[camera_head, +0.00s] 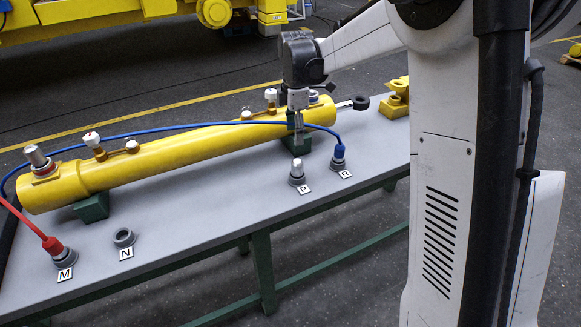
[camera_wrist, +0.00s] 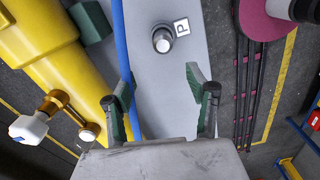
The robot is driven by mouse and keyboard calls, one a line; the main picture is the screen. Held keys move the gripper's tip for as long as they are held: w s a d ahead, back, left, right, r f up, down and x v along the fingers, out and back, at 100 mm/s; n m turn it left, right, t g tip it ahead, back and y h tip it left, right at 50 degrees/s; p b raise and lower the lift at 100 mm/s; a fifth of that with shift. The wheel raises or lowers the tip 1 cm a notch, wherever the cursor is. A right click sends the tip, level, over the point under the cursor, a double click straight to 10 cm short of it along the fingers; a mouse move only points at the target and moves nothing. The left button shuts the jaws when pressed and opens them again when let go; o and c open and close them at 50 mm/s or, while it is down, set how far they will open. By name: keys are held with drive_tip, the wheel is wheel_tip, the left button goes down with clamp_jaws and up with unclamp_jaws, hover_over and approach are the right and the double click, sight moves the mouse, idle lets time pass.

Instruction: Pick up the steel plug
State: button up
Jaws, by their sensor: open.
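The steel plug (camera_head: 297,171) stands upright in a dark ring socket by the label P on the grey table. In the wrist view the steel plug (camera_wrist: 163,41) is near the top, ahead of the fingers and roughly centred between them. My gripper (camera_head: 298,143) points down above the table, just behind the plug in the head view. In the wrist view my gripper (camera_wrist: 160,82) is open, with nothing between its fingers. It does not appear to touch the plug.
A blue hose (camera_head: 213,127) runs over the yellow boom cylinder (camera_head: 168,151) to a blue connector (camera_head: 339,149) beside the plug. In the wrist view the hose (camera_wrist: 122,45) passes close to the left finger. A red connector (camera_head: 53,246) and an empty ring socket (camera_head: 124,237) stand left.

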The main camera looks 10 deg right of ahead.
sight(297, 161)
wheel_tip(297, 161, down, 9)
drive_tip(key=shift+r+b, duration=0.2)
drive_tip(key=shift+b, duration=0.15)
drive_tip(key=shift+s+d+f, duration=0.1)
drive_tip(key=shift+d+f, duration=0.05)
drive_tip(key=shift+f, duration=0.75)
drive_tip(key=shift+s+d+f, duration=0.1)
drive_tip(key=shift+f, duration=0.75)
drive_tip(key=shift+s+d+f, duration=0.1)
drive_tip(key=shift+d+f, duration=0.05)
drive_tip(key=shift+f, duration=0.75)
clamp_jaws()
